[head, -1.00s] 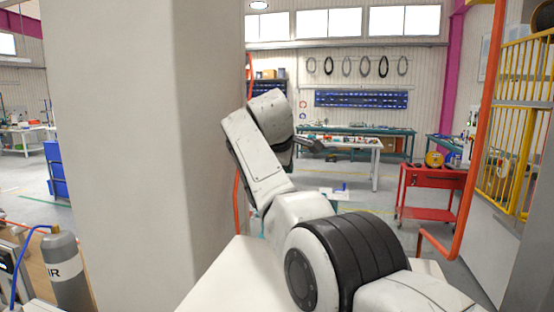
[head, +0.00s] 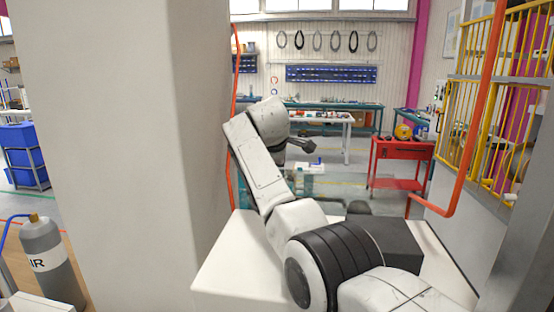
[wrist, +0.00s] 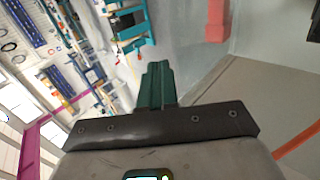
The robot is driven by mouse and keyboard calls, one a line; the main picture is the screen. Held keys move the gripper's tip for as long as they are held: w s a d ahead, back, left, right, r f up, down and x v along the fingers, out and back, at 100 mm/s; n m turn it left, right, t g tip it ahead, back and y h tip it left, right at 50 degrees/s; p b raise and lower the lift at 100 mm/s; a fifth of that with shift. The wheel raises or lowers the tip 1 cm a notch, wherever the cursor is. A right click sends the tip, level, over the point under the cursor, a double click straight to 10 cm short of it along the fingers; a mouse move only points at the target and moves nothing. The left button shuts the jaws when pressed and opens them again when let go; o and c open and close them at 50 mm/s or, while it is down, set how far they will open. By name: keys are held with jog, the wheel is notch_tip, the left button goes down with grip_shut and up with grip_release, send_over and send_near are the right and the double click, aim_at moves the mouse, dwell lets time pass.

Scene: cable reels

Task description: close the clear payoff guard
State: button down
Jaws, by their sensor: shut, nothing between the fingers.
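I cannot make out the clear payoff guard with certainty in either view. A bent orange-red tube (head: 474,140) runs down the right of the head view, and another thin orange-red upright (head: 234,120) stands by the pillar; I cannot tell whether they belong to it. My gripper (head: 303,144) is raised ahead of me, small and partly hidden by my wrist in the head view. In the wrist view my gripper (wrist: 157,72) shows green fingers together, with nothing between them.
A broad pale pillar (head: 130,150) stands close on the left, with a grey gas cylinder (head: 52,258) beside it. A red cart (head: 400,160) and workbenches (head: 330,118) are further back. A yellow railing (head: 490,100) is at the right. Some floor shows ahead.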

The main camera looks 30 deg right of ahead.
jog(key=shift+r+p, duration=0.45)
notch_tip(320, 180, up, 13)
jog(key=p, duration=0.1)
jog(key=shift+p, duration=0.35)
